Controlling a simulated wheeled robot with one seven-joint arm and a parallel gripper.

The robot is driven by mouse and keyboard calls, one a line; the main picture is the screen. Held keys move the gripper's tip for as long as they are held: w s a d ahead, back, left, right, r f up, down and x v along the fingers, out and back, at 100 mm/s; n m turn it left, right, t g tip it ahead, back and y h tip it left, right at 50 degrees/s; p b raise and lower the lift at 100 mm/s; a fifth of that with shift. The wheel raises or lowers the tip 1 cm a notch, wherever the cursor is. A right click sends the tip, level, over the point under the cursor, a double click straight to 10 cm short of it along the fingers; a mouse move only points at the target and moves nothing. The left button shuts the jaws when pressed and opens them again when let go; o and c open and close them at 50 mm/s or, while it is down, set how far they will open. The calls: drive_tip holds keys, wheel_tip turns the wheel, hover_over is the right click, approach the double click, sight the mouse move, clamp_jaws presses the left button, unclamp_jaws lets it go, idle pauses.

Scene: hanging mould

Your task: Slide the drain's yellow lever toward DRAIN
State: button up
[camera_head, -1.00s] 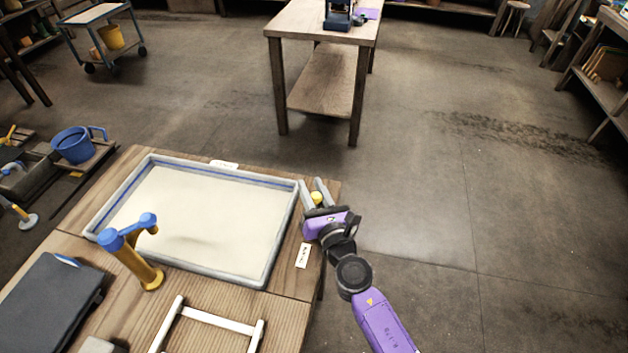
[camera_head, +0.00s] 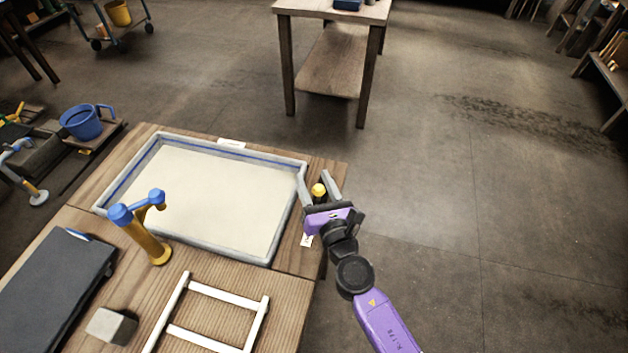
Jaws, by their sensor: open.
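The drain's yellow lever (camera_head: 319,189) shows as a round yellow knob at the right side of the vat, near the table's right edge. My gripper (camera_head: 319,178) is open, with one grey finger on each side of the knob. I cannot tell whether either finger touches it. The lever's base is hidden behind my gripper. A white label (camera_head: 307,240) lies on the table beside my gripper, partly covered by it; its text is too small to read.
The vat (camera_head: 228,249), full of pale liquid, stands just left of my gripper. A yellow and blue tap (camera_head: 153,243), a white frame (camera_head: 209,340) and a grey block (camera_head: 111,326) are on the wooden table (camera_head: 205,290). Open floor lies to the right.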

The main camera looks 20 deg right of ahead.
sight(320, 196)
drive_tip(key=shift+s+a+b, duration=0.15)
drive_tip(key=shift+s+b, duration=0.3)
drive_tip(key=shift+s, duration=3.45)
drive_tip(key=shift+s, duration=0.1)
drive_tip(key=s+f+m+g+y, duration=0.1)
drive_tip(key=s+f+m+g, duration=0.2)
drive_tip(key=s+m, duration=1.55)
drive_tip(key=s+d+r+m, duration=0.3)
drive_tip(key=s+r+m, duration=0.7)
drive_tip(key=s+m, duration=0.5)
drive_tip(key=shift+d+r, duration=0.15)
drive_tip(key=shift+r, duration=0.2)
